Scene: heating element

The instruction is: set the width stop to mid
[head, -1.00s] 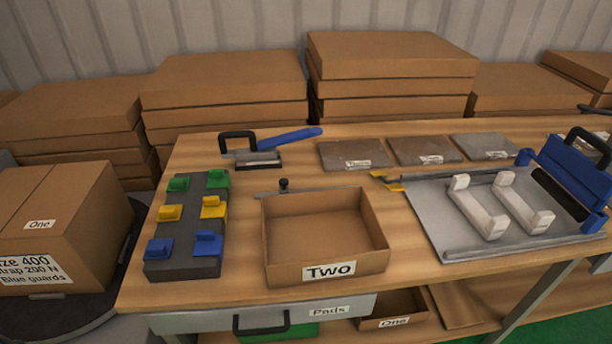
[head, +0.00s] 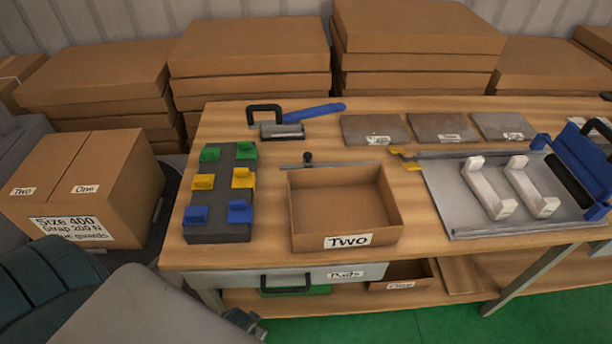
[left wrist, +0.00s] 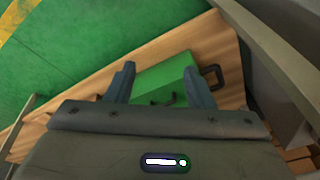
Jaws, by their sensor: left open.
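A thin grey rail with a small black knob (head: 308,158) lies on the bench behind the open box marked Two. A longer dark rail with a yellow end piece (head: 405,158) runs along the back of the grey plate (head: 455,214) on the right. I cannot tell for sure which is the width stop, and no mid mark is readable. My left gripper (head: 246,323) is low in front of the bench, well below and apart from both. In the left wrist view its two fingers (left wrist: 160,80) are apart and empty, over a green case (left wrist: 165,78). My right gripper is out of view.
The box Two (head: 345,210) stands in front of the knobbed rail. A dark block with coloured clips (head: 220,218) is left of it. White brackets (head: 490,190) and a blue hinged part (head: 575,170) sit on the plate. The Pads drawer (head: 310,277) is under the bench top.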

